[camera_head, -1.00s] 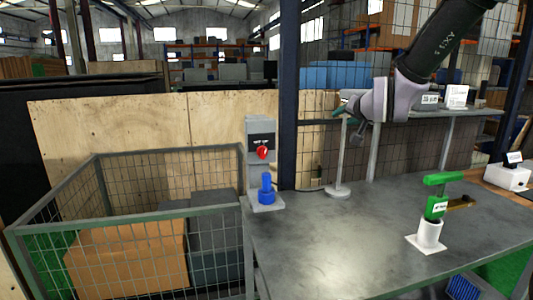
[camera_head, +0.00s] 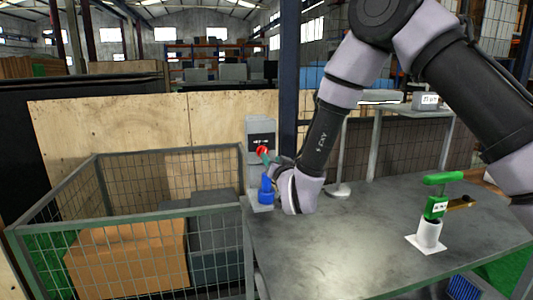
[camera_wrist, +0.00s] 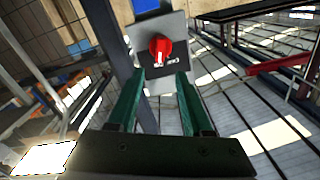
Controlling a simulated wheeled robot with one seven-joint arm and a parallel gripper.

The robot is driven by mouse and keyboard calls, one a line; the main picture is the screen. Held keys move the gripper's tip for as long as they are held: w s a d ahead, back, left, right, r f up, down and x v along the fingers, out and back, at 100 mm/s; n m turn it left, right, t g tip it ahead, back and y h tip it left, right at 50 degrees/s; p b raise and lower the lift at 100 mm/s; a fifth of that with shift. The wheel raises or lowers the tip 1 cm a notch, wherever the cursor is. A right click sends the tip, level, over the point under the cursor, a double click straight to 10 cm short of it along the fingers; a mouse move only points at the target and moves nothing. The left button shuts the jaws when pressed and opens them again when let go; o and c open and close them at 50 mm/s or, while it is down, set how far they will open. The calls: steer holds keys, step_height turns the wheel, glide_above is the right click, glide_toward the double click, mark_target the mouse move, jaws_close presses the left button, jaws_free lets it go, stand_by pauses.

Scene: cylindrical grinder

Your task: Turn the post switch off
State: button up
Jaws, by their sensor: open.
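The post switch is a grey box with a black plate and a red knob (camera_head: 262,150), standing at the table's left edge beside the blue post. In the wrist view the red knob (camera_wrist: 161,48) is ahead of the fingers, a little above the space between their tips. My gripper (camera_wrist: 154,78) has two green fingers, open and empty, with a gap seen to the knob. In the head view my gripper (camera_head: 268,160) is just below and to the right of the knob, partly covering the box's lower part. Whether a fingertip touches the knob cannot be told.
A wire-mesh cage (camera_head: 150,212) with boxes is to the left. The table's middle is clear.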

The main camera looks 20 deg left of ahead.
mark_target(266, 151)
steer(key=x, duration=0.7)
steer(key=shift+w+a, duration=0.1)
steer(key=shift+w, duration=0.15)
jaws_close()
